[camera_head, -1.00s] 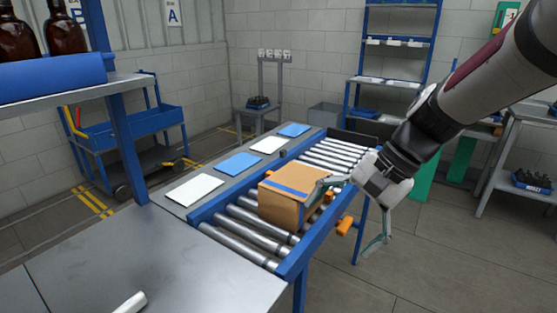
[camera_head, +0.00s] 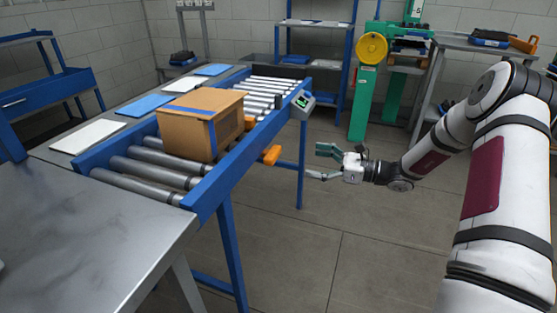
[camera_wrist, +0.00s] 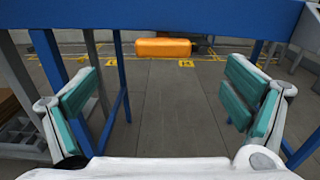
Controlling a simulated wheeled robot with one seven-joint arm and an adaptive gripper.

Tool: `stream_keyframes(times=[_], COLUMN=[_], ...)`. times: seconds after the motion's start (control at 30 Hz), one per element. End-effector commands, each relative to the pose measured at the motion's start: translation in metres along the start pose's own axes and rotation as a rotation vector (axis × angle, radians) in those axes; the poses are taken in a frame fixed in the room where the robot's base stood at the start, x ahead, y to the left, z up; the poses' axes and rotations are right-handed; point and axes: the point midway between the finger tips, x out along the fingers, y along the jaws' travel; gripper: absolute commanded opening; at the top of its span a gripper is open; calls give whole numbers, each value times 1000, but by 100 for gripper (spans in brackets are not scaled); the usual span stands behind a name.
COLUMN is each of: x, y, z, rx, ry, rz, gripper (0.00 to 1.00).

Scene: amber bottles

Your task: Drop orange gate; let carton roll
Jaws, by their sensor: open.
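A brown cardboard carton (camera_head: 190,128) with a blue tape strip rests on the near part of the roller conveyor (camera_head: 140,172). An orange handle (camera_head: 270,155) sticks out from the blue side rail, below the carton's right side. A small orange piece (camera_head: 249,122) shows at the carton's right edge; the rest of the gate is hidden. My gripper (camera_head: 325,163) is open and empty, off the conveyor's right side, a short gap from the handle. In the wrist view the orange handle (camera_wrist: 163,47) lies ahead under the blue rail, between my gripper's spread green-padded fingers (camera_wrist: 165,105).
White and blue sheets (camera_head: 150,106) lie along the conveyor's left side. A green stand with a yellow wheel (camera_head: 371,50) is behind.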

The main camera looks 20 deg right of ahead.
Motion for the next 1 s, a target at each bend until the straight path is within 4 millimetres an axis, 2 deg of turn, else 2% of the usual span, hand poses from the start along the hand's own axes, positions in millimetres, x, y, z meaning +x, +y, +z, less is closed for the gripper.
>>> stream_keyframes(times=[0.13, 0.23, 0.7, 0.8, 1.0], x=[4, 16, 104, 119, 134], y=[-4, -4, -4, -4, -5], z=[-4, -3, -3, -3, -2], rx=[11, 11, 9, 8, 9], ry=[-13, -13, -11, -11, -10], rz=[-13, -11, -9, -9, -10], gripper=[95, 95, 95, 95, 95])
